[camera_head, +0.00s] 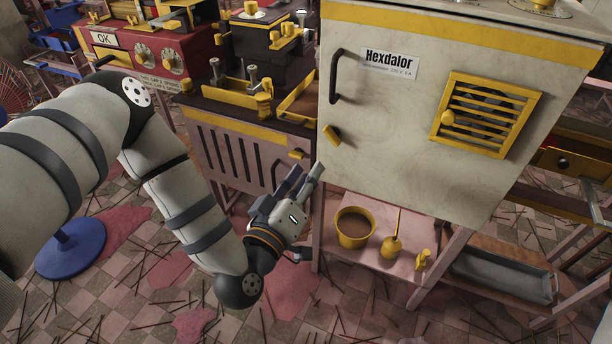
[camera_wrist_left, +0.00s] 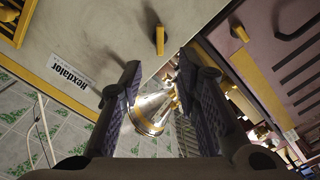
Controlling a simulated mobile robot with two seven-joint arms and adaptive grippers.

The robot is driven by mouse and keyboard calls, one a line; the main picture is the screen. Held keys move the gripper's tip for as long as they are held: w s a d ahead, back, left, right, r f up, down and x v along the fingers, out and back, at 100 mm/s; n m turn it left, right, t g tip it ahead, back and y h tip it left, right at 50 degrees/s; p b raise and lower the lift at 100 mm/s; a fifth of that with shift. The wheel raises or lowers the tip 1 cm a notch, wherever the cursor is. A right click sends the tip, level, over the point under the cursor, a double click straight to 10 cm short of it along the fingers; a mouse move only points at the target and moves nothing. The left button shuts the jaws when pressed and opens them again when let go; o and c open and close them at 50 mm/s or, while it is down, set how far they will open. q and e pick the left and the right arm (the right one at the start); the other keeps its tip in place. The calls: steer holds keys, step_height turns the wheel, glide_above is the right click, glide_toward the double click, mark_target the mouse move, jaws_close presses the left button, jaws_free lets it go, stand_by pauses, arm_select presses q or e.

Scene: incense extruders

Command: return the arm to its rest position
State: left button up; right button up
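My left arm (camera_head: 185,200) comes in from the left, bends down at the elbow and reaches to the middle of the head view. Its gripper (camera_head: 305,173) points up and right, near the lower left corner of the white Hexdalor cabinet (camera_head: 385,130). In the left wrist view the two dark fingers of this gripper (camera_wrist_left: 160,65) stand apart. A shiny metal thing (camera_wrist_left: 150,112) shows between them; it seems to lie beyond the fingers, though its distance is hard to tell. My right gripper is not in view.
Sticks litter the tiled floor.

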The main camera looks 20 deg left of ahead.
arm_select(q)
steer(key=s+d+f+m+g+h+p, duration=0.1)
steer(key=s+d+f+m+g, duration=0.15)
steer(key=s+f+g, duration=0.65)
steer(key=s+d+f+m+g+h+p, duration=0.15)
steer(key=s+f+m+g, duration=0.4)
steer(key=s, duration=0.75)
steer(key=s+a+g+y, duration=0.1)
steer(key=s+a+g, duration=0.2)
steer(key=s, duration=0.6)
steer(key=s+a+g+y, duration=0.2)
steer(key=s+a, duration=0.4)
steer(key=s, duration=0.4)
steer(key=shift+f+g+p, duration=0.3)
steer(key=shift+g+p, duration=0.1)
steer(key=shift+g, duration=0.15)
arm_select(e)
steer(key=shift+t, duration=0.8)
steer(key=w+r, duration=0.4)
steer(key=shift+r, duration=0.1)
arm_select(q)
steer(key=shift+w, duration=0.1)
steer(key=shift+c, duration=0.2)
